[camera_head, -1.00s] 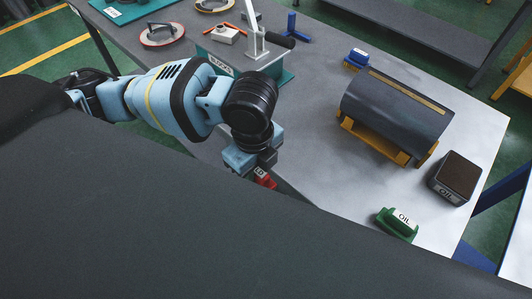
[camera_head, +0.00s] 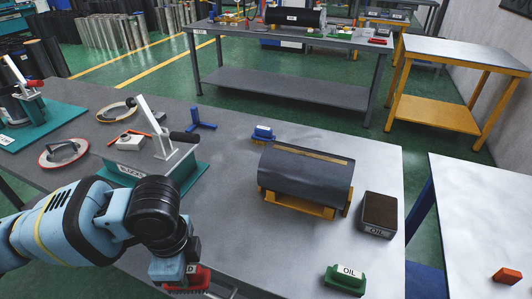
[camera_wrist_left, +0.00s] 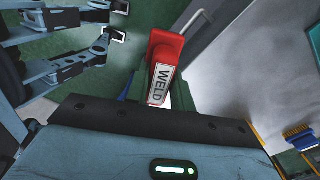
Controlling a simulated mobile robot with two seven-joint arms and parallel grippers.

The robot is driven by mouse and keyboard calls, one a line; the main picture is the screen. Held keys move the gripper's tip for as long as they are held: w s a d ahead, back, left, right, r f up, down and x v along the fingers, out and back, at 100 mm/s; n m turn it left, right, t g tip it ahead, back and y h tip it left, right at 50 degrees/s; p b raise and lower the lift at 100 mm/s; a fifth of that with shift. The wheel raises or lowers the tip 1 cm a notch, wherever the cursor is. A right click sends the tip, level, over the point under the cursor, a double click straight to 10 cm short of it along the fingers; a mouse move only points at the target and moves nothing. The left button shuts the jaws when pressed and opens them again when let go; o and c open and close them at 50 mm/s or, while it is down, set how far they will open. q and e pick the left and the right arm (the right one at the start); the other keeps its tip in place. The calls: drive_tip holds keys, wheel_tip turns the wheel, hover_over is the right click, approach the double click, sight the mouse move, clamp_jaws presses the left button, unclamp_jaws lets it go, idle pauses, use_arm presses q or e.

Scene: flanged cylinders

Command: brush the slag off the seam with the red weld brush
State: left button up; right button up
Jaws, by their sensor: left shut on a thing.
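My left gripper (camera_head: 172,270) is shut on the red weld brush (camera_head: 193,280), low in the head view near the table's front edge. The red brush, with a white WELD label, also shows in the left wrist view (camera_wrist_left: 163,65). Its bristles are not clear. The dark cylinder (camera_head: 300,181) rests on a yellow cradle (camera_head: 291,203) to the right of the gripper, well apart from the brush. A tan strip, the seam (camera_head: 313,153), runs along its top; I cannot tell slag from seam in it. My right gripper is not in view.
A blue brush (camera_head: 262,134) lies behind the cylinder. A dark OIL box (camera_head: 379,215) and green OIL brush (camera_head: 345,278) are to its right and front. A clamp on a teal base (camera_head: 160,165) stands left. The grey tabletop (camera_head: 240,235) between gripper and cylinder is clear.

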use_arm(q)
drive_tip(key=w+a+r+n, duration=0.2)
drive_tip(key=w+a+n, duration=0.2)
drive_tip(key=n, duration=1.3)
drive_tip(key=shift+w+a+r, duration=0.25)
drive_tip(key=shift+w+r, duration=0.05)
drive_tip(key=shift+w, duration=0.3)
drive_tip(key=shift+d, duration=0.1)
